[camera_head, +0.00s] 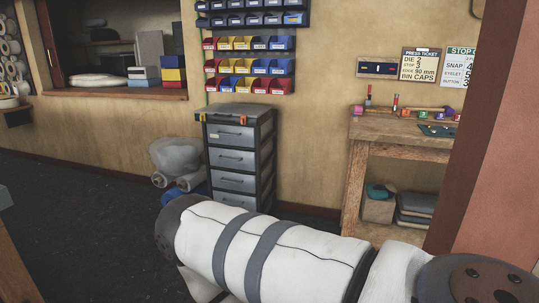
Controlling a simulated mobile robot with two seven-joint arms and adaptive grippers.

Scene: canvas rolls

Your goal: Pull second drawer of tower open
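The drawer tower (268,160) stands upright against the tan wall, left of the middle of the head view. It has a dark frame and several grey drawers stacked one above another, each with a dark bar handle. The second drawer from the top (217,158) looks closed, flush with the drawers above and below it. The top drawer (231,145) also looks closed and has a small pale label. The lowest part of the tower is partly hidden behind my white arm in the foreground. Neither of my grippers shows in this view.
A wooden workbench (400,132) with small tools stands to the right. Grey bundles (176,155) and a blue item lie on the floor left of the tower. Colored bins (250,66) hang above it. A reddish post (505,150) stands near right. Dark floor (80,200) at left is clear.

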